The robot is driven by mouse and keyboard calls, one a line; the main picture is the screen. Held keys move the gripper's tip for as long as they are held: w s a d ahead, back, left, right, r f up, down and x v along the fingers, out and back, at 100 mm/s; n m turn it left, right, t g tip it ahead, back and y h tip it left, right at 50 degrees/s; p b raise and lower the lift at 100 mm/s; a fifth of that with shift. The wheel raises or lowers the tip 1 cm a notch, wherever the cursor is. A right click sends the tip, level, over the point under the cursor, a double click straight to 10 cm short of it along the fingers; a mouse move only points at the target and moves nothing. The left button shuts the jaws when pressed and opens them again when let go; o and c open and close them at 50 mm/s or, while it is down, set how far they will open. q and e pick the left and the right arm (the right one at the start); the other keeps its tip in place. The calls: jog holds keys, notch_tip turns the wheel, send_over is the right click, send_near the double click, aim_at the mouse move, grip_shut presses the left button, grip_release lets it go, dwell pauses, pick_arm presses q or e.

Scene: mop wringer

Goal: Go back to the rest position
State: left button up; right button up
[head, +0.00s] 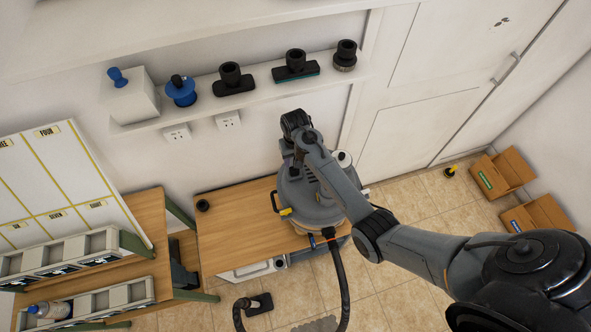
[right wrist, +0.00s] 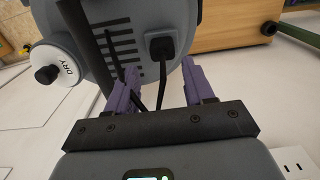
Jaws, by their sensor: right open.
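My right arm (head: 415,250) comes in from the right in the head view and reaches over a grey vacuum cleaner (head: 300,205). Its wrist end is at the vacuum's wall side, and the fingertips are hidden there. In the right wrist view my right gripper (right wrist: 162,80) is open, with two purple fingers apart. The vacuum's grey housing (right wrist: 75,20) is just ahead, with a black plug (right wrist: 162,47) and cable showing between the fingers. I cannot tell whether the fingers touch the housing. My left gripper is in neither view.
The vacuum stands on a wooden bench (head: 235,225). A white shelf (head: 160,122) above holds several attachments. A hose (head: 340,275) hangs in front. A numbered board (head: 60,170) and trays are at left. Cardboard boxes (head: 503,170) lie at right.

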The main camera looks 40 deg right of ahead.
notch_tip(320, 180, up, 7)
jog(key=s+a+f+n+t+h, duration=0.1)
jog(key=s+a+f+n+t, duration=0.2)
jog(key=s, duration=0.9)
jog(key=s+a+r+n, duration=0.2)
jog(key=s+a, duration=0.2)
jog(key=s, duration=0.3)
jog(key=s+a+r+n+y, duration=0.1)
jog(key=s+a+r, duration=0.2)
jog(key=s+a, duration=0.2)
jog(key=s, duration=0.3)
jog(key=shift+a+r+n+t, duration=0.15)
jog(key=shift+n+t, duration=0.15)
jog(key=shift+n, duration=0.1)
